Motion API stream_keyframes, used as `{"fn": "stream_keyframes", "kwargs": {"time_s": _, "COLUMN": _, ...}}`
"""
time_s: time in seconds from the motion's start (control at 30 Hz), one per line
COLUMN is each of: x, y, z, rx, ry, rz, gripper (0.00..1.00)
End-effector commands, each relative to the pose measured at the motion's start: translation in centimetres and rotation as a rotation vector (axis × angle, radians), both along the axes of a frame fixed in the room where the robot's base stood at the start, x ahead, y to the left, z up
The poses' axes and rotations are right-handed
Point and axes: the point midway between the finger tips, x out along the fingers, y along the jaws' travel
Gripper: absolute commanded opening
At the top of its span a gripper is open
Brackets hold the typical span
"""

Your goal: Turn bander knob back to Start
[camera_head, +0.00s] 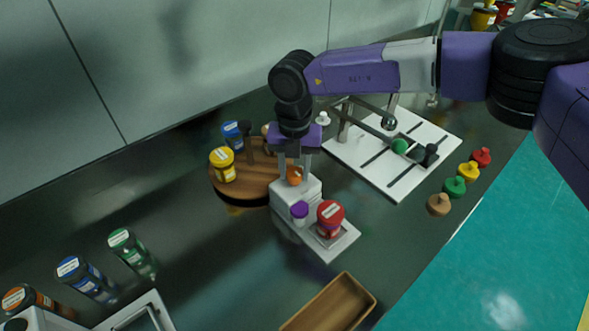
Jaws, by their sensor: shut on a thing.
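My gripper (294,168) points down over a small white box (312,191) near the middle of the counter. Its two fingers are closed on an orange knob (294,176) on top of the box. The fingers partly cover the knob, and I cannot read any Start mark or the knob's angle. A round wooden turntable (258,184) stands just left of the box. A yellow-lidded jar (223,165) and a blue-lidded jar (233,136) stand on it.
A red-lidded jar (329,219) stands on a pale plate (341,245) before the box, beside a purple-capped piece (299,210). A wooden tray (335,301) lies in front. A white slotted board (411,184) and several coloured knobs (454,187) are at right.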

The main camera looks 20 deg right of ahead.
Motion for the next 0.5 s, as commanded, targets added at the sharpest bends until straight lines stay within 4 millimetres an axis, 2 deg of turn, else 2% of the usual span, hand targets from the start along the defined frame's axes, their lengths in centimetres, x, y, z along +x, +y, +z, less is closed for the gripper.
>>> {"fn": "stream_keyframes", "kwargs": {"time_s": 0.13, "x": 0.09, "y": 0.01, "z": 0.12, "rx": 0.001, "ry": -0.003, "rz": -0.002, "gripper": 0.00}}
{"fn": "stream_keyframes", "kwargs": {"time_s": 0.17, "x": 0.09, "y": 0.01, "z": 0.12, "rx": 0.001, "ry": -0.003, "rz": -0.001, "gripper": 0.43}}
{"fn": "stream_keyframes", "kwargs": {"time_s": 0.23, "x": 0.08, "y": 0.00, "z": 0.10, "rx": 0.001, "ry": -0.003, "rz": -0.001, "gripper": 0.57}}
{"fn": "stream_keyframes", "kwargs": {"time_s": 0.5, "x": 0.02, "y": 0.00, "z": 0.04, "rx": 0.001, "ry": 0.000, "rz": 0.000, "gripper": 0.59}}
